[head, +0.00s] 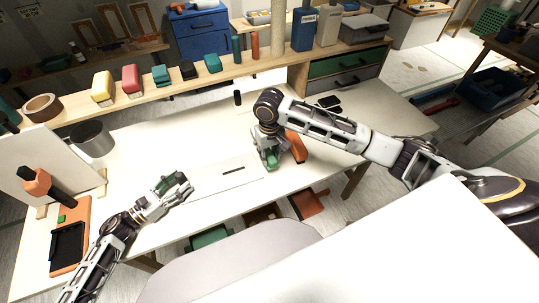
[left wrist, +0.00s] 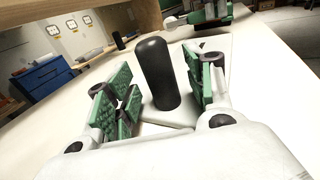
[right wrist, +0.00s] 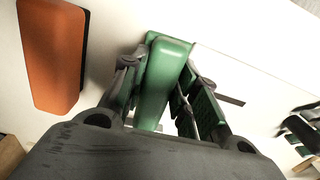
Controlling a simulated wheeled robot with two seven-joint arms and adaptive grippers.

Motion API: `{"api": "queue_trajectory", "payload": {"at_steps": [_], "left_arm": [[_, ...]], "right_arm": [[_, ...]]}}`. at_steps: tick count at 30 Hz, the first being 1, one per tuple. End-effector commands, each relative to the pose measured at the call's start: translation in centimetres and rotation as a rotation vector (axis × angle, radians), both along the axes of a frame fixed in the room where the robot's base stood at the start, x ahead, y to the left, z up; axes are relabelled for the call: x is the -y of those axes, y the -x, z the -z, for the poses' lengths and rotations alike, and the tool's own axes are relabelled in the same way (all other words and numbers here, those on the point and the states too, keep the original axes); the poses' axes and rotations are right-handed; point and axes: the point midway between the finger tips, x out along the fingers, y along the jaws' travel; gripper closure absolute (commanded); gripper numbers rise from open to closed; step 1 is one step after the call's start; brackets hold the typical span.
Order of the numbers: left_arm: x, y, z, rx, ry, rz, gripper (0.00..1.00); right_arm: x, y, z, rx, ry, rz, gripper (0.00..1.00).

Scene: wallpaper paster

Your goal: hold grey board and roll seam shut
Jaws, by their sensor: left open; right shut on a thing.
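A pale grey-white board (head: 228,182) lies flat on the white table, with a short dark strip (head: 233,170) on it, also visible in the right wrist view (right wrist: 226,98). My left gripper (head: 176,186) is open at the board's left end. In the left wrist view an upright black rounded post (left wrist: 160,72) stands on a pale base between its spread green-padded fingers, with gaps beside it. My right gripper (head: 269,158) is shut on a green block-like tool (right wrist: 163,75) over the board's right end. Whether the tool touches the board is hidden.
An orange block (head: 296,145) lies just right of my right gripper. A wooden shelf (head: 215,75) with several coloured blocks runs along the back.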

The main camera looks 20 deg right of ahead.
Motion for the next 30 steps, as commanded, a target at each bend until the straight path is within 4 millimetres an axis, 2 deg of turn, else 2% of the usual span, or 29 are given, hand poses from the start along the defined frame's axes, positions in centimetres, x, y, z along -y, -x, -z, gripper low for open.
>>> {"api": "queue_trajectory", "payload": {"at_steps": [15,26,30], "left_arm": [[1.4,-0.6,0.0,0.000,0.001,0.000,0.47],[1.5,-0.7,0.0,0.000,0.000,0.000,0.47],[1.5,-0.7,0.0,0.000,0.000,0.000,0.65]], "right_arm": [[0.0,0.0,0.7,0.001,0.000,0.000,0.94],[0.0,0.0,0.7,0.001,0.000,0.000,0.94],[0.0,0.0,0.7,0.001,0.000,0.000,0.94]]}}
